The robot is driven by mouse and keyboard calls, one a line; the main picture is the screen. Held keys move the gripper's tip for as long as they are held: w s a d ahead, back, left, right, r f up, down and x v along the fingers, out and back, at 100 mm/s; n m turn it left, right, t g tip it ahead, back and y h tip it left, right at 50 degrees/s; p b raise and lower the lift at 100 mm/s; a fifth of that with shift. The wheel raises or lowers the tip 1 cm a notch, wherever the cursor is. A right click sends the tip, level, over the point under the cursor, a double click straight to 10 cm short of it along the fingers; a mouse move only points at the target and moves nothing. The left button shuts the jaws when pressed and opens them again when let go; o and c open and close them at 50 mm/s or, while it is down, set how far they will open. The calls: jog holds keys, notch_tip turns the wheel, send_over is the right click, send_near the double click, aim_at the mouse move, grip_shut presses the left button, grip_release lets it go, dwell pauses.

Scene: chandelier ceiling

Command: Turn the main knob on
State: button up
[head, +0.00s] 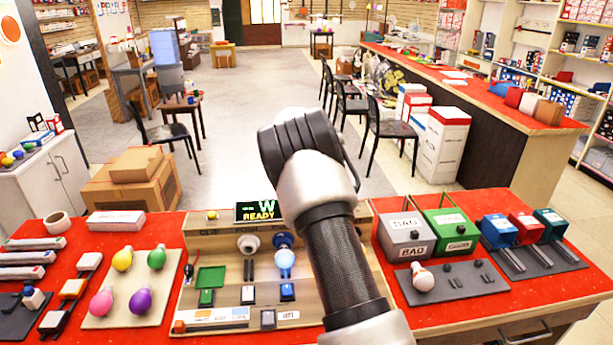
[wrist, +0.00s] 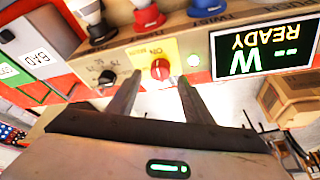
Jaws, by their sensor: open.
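In the wrist view, a red round knob (wrist: 160,69) sits on a yellow plate (wrist: 141,58) with lettering on the front of the wooden test panel. A black knob (wrist: 106,77) with white marks is to its left. I cannot read the lettering well enough to tell which is the main knob. My gripper (wrist: 158,80) is open and empty, with one finger on each side of the red knob in the picture. I cannot tell whether the fingers touch it. In the head view, my arm hides the gripper, and neither knob shows.
The test panel (head: 215,243) stands on a red table among colored bulbs (head: 138,301). Grey (head: 405,228) and green (head: 447,222) boxes stand to the right.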

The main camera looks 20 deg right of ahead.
jog(key=v, duration=1.4)
